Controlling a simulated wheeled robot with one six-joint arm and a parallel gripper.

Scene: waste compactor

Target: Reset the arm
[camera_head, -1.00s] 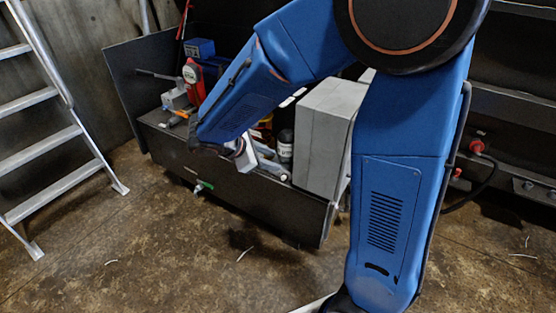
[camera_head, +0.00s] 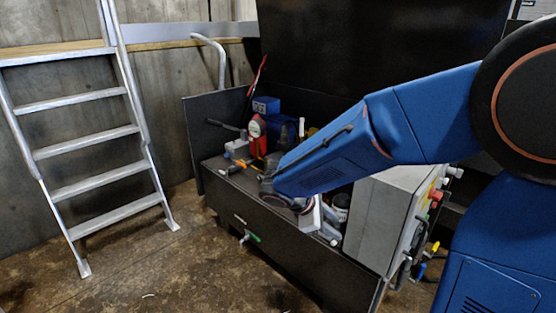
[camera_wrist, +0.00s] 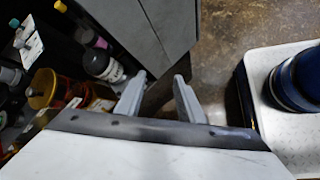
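My blue arm (camera_head: 330,155) reaches leftward over a dark bench. My gripper (camera_wrist: 160,88) shows two grey fingers spread apart in the wrist view, with nothing visible between them. In the head view my gripper (camera_head: 313,216) is small and partly hidden by the arm, low over the bench, left of a grey control box (camera_head: 383,215). I cannot tell from the head view whether it touches anything.
The dark bench (camera_head: 290,252) holds a red device (camera_head: 257,137), a blue box (camera_head: 266,105) and a dark bottle, seen in the wrist view (camera_wrist: 100,64). A metal ladder (camera_head: 95,145) stands left. The floor (camera_head: 150,265) between is mostly clear.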

